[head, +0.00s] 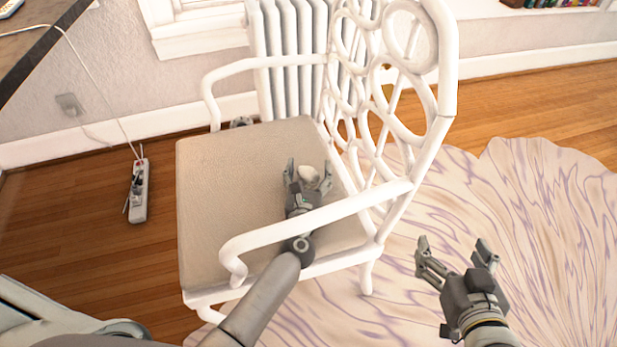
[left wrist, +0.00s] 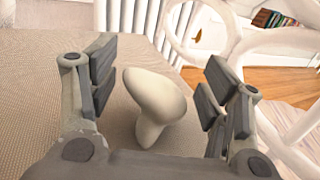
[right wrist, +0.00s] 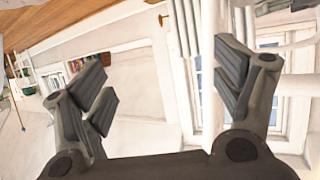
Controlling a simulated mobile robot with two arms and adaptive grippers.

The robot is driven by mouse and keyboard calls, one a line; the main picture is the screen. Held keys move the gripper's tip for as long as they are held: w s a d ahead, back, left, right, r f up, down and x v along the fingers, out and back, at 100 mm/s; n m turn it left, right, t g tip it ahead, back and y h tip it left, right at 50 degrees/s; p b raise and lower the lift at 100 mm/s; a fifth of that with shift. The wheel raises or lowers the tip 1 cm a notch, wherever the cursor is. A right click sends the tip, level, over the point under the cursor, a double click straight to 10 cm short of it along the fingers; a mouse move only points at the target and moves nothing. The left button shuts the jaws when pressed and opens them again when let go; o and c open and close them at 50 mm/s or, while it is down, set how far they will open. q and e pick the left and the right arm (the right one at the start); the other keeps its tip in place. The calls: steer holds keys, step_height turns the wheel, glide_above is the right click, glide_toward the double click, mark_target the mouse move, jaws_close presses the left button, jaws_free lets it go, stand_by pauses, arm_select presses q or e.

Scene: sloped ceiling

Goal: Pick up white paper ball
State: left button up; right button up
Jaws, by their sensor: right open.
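The white paper ball (head: 308,174) is on the beige seat of the white chair (head: 225,165). In the left wrist view the ball (left wrist: 152,98) looks like a cream, mushroom-shaped lump with a rounded top and a narrower lower part. My left gripper (head: 308,168) is open, reaching under the chair's near armrest. Its fingers stand on either side of the ball, with gaps visible on both sides in the left wrist view (left wrist: 157,85). My right gripper (head: 455,250) is open and empty, to the right of the chair over the patterned rug. The right wrist view shows no ball.
The near armrest (head: 320,220) crosses over my left arm. The looped chair back (head: 400,90) rises just right of the ball. A radiator (head: 290,70) stands behind the chair. A power strip (head: 139,190) lies on the wooden floor at left. The rug (head: 560,230) is clear.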

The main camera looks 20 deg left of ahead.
arm_select(q)
steer(key=c, duration=0.6)
